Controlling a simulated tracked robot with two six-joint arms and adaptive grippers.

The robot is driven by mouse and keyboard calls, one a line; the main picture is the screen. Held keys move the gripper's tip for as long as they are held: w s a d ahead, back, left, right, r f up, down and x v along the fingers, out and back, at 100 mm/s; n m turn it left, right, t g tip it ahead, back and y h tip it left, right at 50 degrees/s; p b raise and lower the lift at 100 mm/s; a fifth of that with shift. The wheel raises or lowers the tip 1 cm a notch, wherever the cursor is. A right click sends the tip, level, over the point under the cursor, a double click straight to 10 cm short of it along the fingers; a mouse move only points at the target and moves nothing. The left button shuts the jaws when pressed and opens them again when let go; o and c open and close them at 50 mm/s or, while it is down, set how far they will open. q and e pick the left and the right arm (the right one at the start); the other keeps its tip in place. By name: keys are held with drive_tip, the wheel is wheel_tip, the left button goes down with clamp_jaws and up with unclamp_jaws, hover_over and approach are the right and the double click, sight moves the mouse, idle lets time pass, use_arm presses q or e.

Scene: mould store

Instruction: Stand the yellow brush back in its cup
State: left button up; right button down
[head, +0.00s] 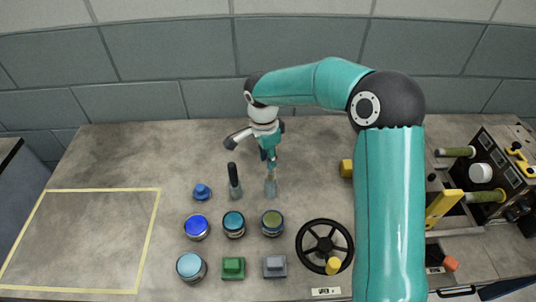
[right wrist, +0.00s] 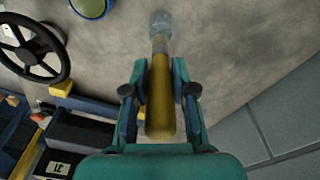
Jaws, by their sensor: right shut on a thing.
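The yellow brush (right wrist: 160,108) lies between the fingers of my right gripper (right wrist: 160,90) in the right wrist view, its thick yellow handle toward the camera. My right gripper (head: 269,160) is shut on it above the bench in the head view, hiding most of the handle. A small clear grey cup (head: 270,188) stands straight below the gripper, and the brush's lower end lines up with it. The cup also shows at the brush's far end in the right wrist view (right wrist: 160,22). I cannot tell how deep the tip is in it. My left gripper is out of view.
A dark-handled brush (head: 233,178) stands close left of the cup. Several jars, including an olive-topped one (head: 272,222), stand in front. A black handwheel (head: 325,246) lies front right, and a yellow block (head: 346,168) sits right. The taped area (head: 158,225) at left is empty.

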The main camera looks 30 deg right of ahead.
drive_tip(key=shift+f+b, duration=2.15)
drive_tip(key=shift+f, duration=0.55)
drive_tip(key=c, duration=0.9)
unclamp_jaws()
drive_tip(key=shift+o, duration=0.2)
wheel_tip(320, 180, up, 12)
drive_tip(key=shift+a, duration=0.4)
